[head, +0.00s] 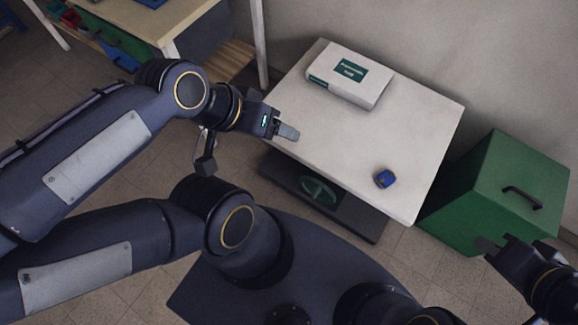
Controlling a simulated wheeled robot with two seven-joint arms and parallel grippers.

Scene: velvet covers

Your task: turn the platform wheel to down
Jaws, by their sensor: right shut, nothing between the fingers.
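A dark green wheel (318,190) sits at the front of a low dark platform (362,218) under the near edge of a white-topped table (425,130). Its face is small and dim, and I cannot tell its setting. My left gripper (288,132) is over the table's left edge, above and left of the wheel. Its fingers show edge-on, so I cannot tell whether they are apart. My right gripper (488,245) is at the lower right, beside a green box, far from the wheel. It is shut and empty.
On the table are a white box (348,77) with a green label and a small blue object (384,179). A green box (510,190) with a black handle stands to the right. A workbench (140,20) is at the upper left. Tiled floor shows between.

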